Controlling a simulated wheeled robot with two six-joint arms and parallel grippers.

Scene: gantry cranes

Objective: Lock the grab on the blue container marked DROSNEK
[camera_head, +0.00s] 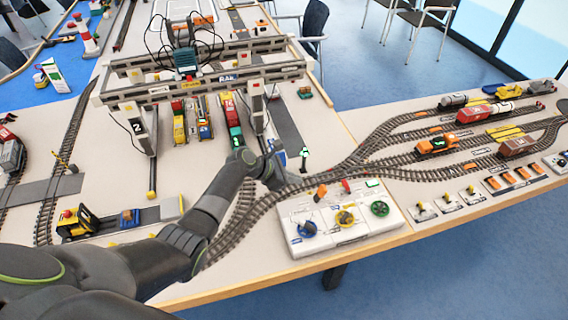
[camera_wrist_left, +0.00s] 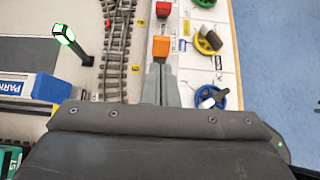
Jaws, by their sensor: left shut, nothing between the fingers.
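The white control panel (camera_head: 345,235) has an orange lever (camera_head: 320,191), a red lever (camera_head: 345,186), and blue (camera_head: 307,229), yellow (camera_head: 345,217) and green (camera_head: 379,208) handwheels. My left gripper (camera_head: 294,184) is shut and empty at the panel's left end. In the left wrist view its fingers (camera_wrist_left: 160,72) point at the orange lever (camera_wrist_left: 161,46); I cannot tell if they touch. The gantry crane (camera_head: 215,78) with its teal trolley (camera_head: 186,60) spans tracks with several wagons. No DROSNEK marking is legible; the grab is not clearly visible. My right gripper is out of view.
A green-lit post (camera_head: 304,158) stands just behind my left gripper. Curved tracks (camera_head: 360,158) run behind the panel. A yellow forklift (camera_head: 77,222) stands at the left.

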